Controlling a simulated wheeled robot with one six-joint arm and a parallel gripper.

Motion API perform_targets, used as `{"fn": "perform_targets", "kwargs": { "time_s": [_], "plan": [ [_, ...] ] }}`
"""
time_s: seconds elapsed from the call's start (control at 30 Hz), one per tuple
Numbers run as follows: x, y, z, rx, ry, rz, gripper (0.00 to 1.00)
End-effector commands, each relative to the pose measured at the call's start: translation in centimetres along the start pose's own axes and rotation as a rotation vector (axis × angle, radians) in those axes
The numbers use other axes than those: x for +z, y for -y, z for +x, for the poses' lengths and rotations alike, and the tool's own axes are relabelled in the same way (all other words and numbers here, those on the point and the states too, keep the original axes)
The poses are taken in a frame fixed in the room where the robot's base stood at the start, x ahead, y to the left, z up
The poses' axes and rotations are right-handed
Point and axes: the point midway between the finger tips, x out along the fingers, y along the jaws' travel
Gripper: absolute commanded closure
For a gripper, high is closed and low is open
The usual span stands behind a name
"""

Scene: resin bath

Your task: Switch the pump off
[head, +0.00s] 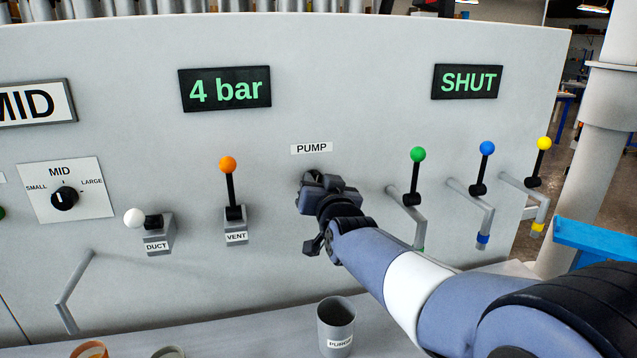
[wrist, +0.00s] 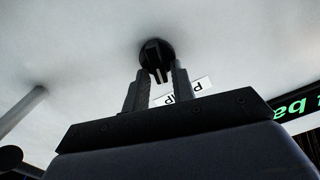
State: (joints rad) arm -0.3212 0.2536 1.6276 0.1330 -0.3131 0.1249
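The pump control is a dark round knob with a raised grip bar, under the PUMP label (head: 311,148) on the grey panel. In the head view only the top of the pump knob (head: 316,175) shows above my gripper (head: 320,184), which hides the rest. In the wrist view the pump knob (wrist: 155,50) is ahead, with its bar pointing down between the fingertips of my gripper (wrist: 161,70). The two fingers stand apart, one on each side of the bar. I cannot tell whether either touches it.
An orange-topped VENT lever (head: 229,188) and white-topped DUCT lever (head: 140,220) stand to the left. Green (head: 417,170), blue (head: 485,165) and yellow (head: 541,160) levers stand to the right. Displays read 4 bar (head: 225,89) and SHUT (head: 467,82). A grey cup (head: 336,320) stands below.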

Motion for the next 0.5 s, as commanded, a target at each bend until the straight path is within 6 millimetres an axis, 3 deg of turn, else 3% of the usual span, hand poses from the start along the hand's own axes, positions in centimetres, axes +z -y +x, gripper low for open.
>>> {"fn": "perform_targets", "kwargs": {
  "time_s": [0.3, 0.5],
  "plan": [
    [-0.01, 0.01, -0.02, 0.0, 0.0, 0.0, 1.0],
    [0.02, 0.01, -0.02, 0.0, 0.0, -0.006, 1.0]
  ]
}}
